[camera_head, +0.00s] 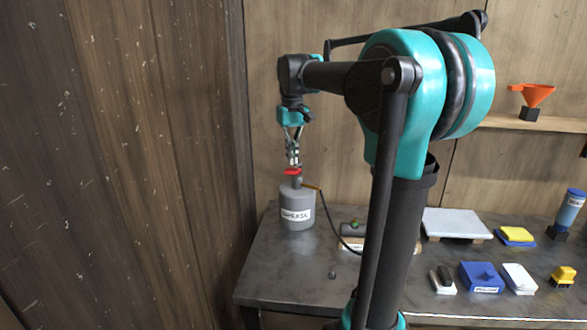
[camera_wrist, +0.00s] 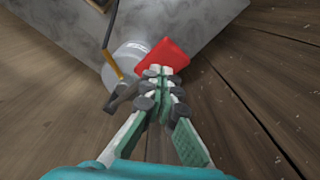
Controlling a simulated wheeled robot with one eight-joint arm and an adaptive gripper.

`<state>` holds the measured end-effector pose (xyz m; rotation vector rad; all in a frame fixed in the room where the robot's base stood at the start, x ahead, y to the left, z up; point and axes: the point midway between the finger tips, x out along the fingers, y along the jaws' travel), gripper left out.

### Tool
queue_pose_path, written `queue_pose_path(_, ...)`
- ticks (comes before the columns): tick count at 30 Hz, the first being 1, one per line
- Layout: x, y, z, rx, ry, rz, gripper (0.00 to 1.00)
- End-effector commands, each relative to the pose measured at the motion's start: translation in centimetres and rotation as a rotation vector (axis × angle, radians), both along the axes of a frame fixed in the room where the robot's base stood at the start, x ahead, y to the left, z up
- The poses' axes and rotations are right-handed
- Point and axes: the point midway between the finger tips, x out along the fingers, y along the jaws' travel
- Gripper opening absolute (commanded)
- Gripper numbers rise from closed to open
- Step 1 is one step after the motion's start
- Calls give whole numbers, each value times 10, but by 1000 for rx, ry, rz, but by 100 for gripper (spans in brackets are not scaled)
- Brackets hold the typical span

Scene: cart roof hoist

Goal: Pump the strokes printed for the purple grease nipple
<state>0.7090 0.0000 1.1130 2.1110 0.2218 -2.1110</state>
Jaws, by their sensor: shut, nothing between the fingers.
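The grey grease canister (camera_head: 296,207) stands on the left end of the bench, with a white label that seems to read GREASE. A red handle (camera_head: 292,171) sits on top of it. My gripper (camera_head: 293,161) is shut, pointing down, with its fingertips at or just above the red handle; I cannot tell whether they touch. In the wrist view the shut fingertips (camera_wrist: 161,71) overlap the red handle (camera_wrist: 163,55), and the canister (camera_wrist: 127,58) shows below. A black hose (camera_head: 333,228) with a yellow-brown end part leads right from the canister. I see no purple nipple.
The dark metal bench (camera_head: 285,270) holds a small block with a green part (camera_head: 352,227), a pale slab (camera_head: 455,222), a blue box (camera_head: 481,277), brushes and sponges. A wooden wall (camera_head: 120,150) rises close on the left.

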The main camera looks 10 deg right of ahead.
Motion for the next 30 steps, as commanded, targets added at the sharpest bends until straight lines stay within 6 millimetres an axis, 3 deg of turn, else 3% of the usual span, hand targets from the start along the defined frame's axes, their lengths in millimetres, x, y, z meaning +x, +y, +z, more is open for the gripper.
queue_pose_path(8, 0, 0, -8, 0, 0, 0, 0)
queue_pose_path(30, 0, 0, -74, 0, 0, 0, 0)
